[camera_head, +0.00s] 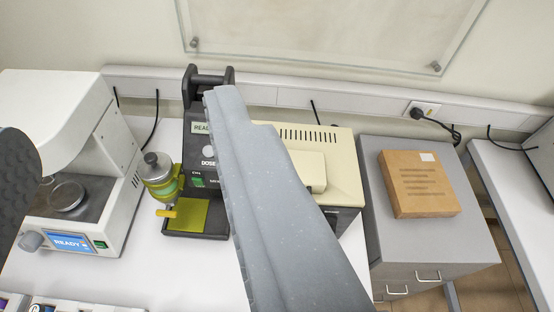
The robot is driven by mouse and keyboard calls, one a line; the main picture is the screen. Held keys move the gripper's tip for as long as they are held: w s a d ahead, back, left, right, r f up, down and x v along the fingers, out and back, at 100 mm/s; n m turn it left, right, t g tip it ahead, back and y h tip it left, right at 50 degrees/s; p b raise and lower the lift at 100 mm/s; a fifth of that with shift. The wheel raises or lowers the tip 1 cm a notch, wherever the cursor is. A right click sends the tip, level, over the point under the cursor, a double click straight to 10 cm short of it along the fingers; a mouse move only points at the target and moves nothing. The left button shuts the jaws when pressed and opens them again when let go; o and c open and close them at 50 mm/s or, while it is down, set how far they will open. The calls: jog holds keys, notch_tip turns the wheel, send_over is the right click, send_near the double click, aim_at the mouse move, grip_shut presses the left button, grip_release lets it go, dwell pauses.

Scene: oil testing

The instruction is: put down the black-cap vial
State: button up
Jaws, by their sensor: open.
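My gripper (122,125) is open. Its long grey finger crosses the middle of the view, and a dark textured pad shows at the left edge. I see nothing held between them. I cannot make out the black-cap vial for certain. A rack-like strip (85,309) with small dark and purple items is cut off at the bottom left, too little of it to identify.
A white instrument (110,150) with a lit READY display stands left. A dark dosing machine (196,220) with a green vessel (160,180) and a cream device (335,150) stand behind my finger. A cardboard box (420,190) sits on a grey cabinet (480,245). White bench shows front left.

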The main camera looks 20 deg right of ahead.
notch_tip(320, 180, down, 8)
jog(key=b, duration=0.7)
jog(key=shift+w+r, duration=0.15)
dwell(0.6)
